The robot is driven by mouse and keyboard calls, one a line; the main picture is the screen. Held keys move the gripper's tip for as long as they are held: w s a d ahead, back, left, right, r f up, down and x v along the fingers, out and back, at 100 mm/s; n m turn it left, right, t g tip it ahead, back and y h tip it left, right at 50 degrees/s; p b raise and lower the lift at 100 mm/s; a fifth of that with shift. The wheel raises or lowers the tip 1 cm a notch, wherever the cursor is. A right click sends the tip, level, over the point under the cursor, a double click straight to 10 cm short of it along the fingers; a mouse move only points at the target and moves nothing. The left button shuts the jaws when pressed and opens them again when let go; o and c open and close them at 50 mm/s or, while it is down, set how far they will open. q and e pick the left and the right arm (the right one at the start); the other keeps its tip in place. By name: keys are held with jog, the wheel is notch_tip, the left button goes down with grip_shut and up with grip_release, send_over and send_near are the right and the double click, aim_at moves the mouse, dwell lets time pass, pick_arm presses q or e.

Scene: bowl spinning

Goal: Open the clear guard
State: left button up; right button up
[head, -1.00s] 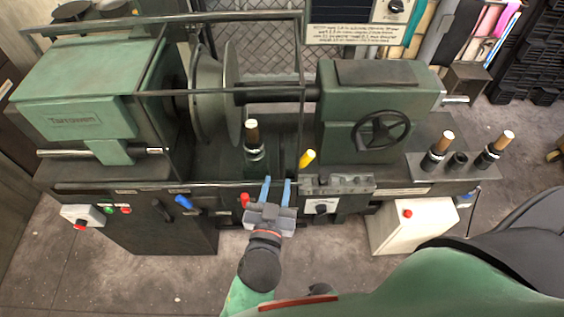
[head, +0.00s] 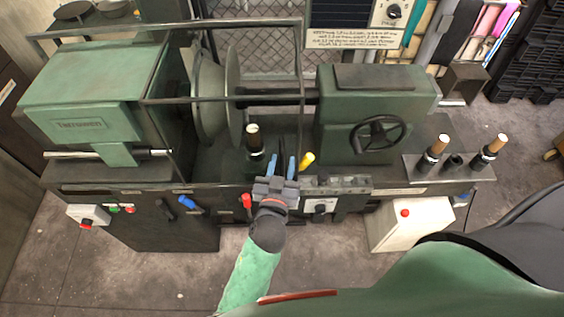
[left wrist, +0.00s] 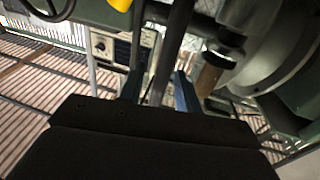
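The guard (head: 222,99) is a dark bar frame with see-through panels around the lathe's large disc in the head view. My left gripper (head: 281,167) is at the front edge of the machine, near the guard's lower right. Its two blue fingers point toward the machine and stand apart. In the left wrist view a dark upright bar (left wrist: 175,45) passes between the fingers (left wrist: 160,92). Gaps seem to show beside it, and I cannot tell whether either finger touches it. My right gripper is not in view.
A wood-topped post (head: 254,145) stands just left of the gripper. A yellow-tipped lever (head: 306,159) and a control strip (head: 336,184) are to its right, a red lever (head: 247,201) below left. A handwheel (head: 381,137) is further right.

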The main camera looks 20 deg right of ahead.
pick_arm(q)
grip_shut()
